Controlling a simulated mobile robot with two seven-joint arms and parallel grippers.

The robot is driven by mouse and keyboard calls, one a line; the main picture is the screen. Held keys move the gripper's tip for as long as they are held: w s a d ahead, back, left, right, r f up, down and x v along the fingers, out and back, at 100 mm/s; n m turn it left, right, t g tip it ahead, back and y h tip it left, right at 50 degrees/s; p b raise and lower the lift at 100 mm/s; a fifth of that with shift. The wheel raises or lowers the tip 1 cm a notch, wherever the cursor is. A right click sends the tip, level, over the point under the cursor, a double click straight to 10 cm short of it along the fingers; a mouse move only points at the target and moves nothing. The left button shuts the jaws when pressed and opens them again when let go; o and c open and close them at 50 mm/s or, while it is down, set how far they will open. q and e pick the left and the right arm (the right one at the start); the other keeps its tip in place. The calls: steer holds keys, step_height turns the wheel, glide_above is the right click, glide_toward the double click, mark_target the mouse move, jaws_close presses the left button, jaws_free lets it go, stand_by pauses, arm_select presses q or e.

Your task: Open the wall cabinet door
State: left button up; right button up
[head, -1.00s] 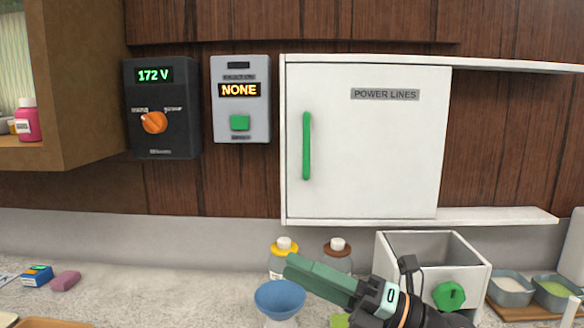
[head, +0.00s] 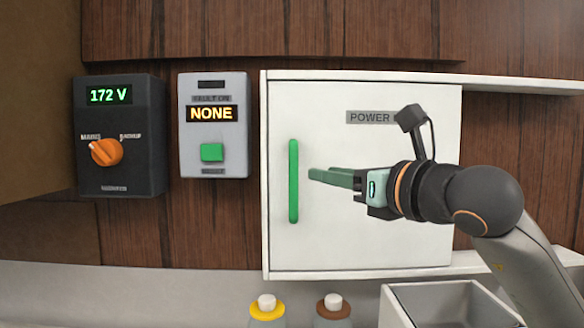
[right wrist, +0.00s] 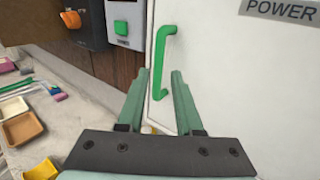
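The white wall cabinet door (head: 400,240) is shut and carries a "POWER LINES" label, partly covered by my arm in the head view. Its green vertical bar handle (head: 293,181) is near the door's left edge. My right gripper (head: 312,175) is in front of the door, just right of the handle, with its fingers pointing left. In the right wrist view the two fingers (right wrist: 157,82) are spread apart with nothing between them, and the handle (right wrist: 159,62) is ahead of them. The gripper does not hold the handle. My left gripper is not in view.
A black box with an orange knob (head: 106,152) and a grey box with a green button (head: 211,152) hang left of the cabinet. Two capped bottles (head: 267,308) and an open white bin (head: 445,292) stand below. Wall between grey box and cabinet is clear.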

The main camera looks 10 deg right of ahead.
mark_target(297, 170)
steer(key=p+x, duration=0.2)
steer(key=x, duration=0.7)
steer(key=shift+w+a+p, duration=0.15)
steer(key=shift+p, duration=0.15)
steer(key=shift+w+a, duration=0.15)
steer(key=shift+w, duration=0.25)
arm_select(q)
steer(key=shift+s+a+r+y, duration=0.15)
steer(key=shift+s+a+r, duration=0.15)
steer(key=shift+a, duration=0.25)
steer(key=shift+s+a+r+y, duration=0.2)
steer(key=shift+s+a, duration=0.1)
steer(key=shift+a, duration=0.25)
arm_select(e)
jaws_close()
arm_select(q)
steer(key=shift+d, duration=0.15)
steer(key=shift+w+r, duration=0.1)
